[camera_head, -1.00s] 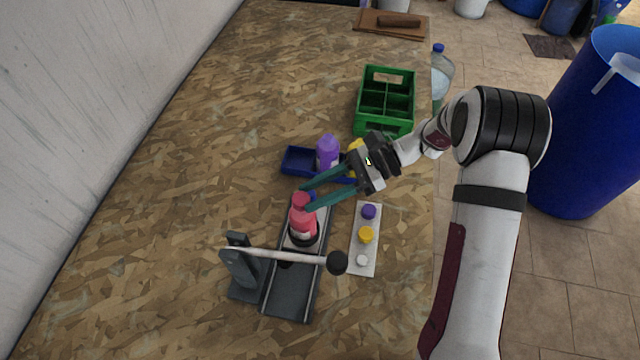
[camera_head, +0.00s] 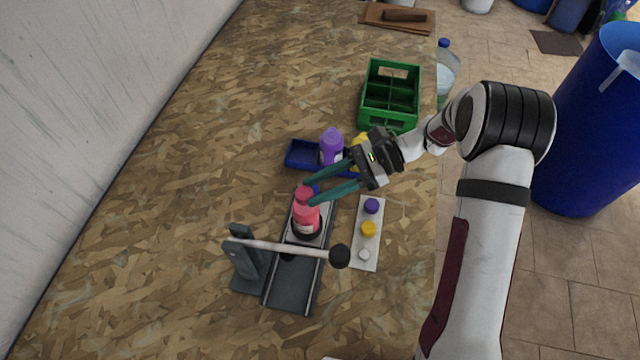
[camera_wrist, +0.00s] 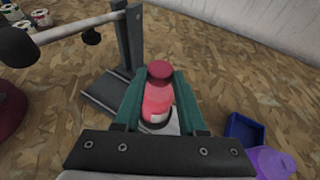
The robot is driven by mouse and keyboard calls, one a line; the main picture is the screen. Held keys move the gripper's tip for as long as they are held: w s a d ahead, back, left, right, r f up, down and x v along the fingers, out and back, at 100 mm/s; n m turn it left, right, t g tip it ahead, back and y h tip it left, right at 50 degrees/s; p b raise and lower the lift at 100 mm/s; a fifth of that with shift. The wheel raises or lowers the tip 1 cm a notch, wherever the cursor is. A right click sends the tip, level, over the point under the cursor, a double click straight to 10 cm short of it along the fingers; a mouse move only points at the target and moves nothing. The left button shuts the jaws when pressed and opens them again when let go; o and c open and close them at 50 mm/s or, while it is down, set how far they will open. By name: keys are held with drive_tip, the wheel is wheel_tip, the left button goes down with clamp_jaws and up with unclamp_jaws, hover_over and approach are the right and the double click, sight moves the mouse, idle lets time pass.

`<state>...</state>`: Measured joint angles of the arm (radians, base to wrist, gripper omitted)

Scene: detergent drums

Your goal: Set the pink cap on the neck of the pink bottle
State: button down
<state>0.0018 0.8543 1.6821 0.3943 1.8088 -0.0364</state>
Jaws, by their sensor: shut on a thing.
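The pink cap (camera_head: 304,192) is between the two teal fingertips of my gripper (camera_head: 308,192), which is shut on it. It also shows in the wrist view (camera_wrist: 160,70) as a dark pink disc at the fingertips. The pink bottle (camera_head: 306,219) stands upright on the grey rail fixture (camera_head: 291,284), just below the cap. In the wrist view the bottle (camera_wrist: 157,100) shows between the fingers, in line with the cap. The cap and fingers hide the neck, so I cannot tell whether the cap touches it.
A lever with a black knob (camera_head: 340,256) crosses the fixture in front of the bottle. A white strip (camera_head: 366,248) with purple, yellow and white caps lies to the right. A blue tray (camera_head: 301,154) with purple and yellow bottles and a green crate (camera_head: 388,123) stand behind.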

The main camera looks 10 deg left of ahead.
drive_tip(key=shift+f, duration=0.1)
idle(0.3)
drive_tip(key=shift+f, duration=0.5)
drive_tip(key=shift+f, duration=0.35)
idle(0.4)
drive_tip(key=shift+c, duration=2)
unclamp_jaws()
drive_tip(key=v, duration=1.5)
drive_tip(key=shift+d, duration=0.35)
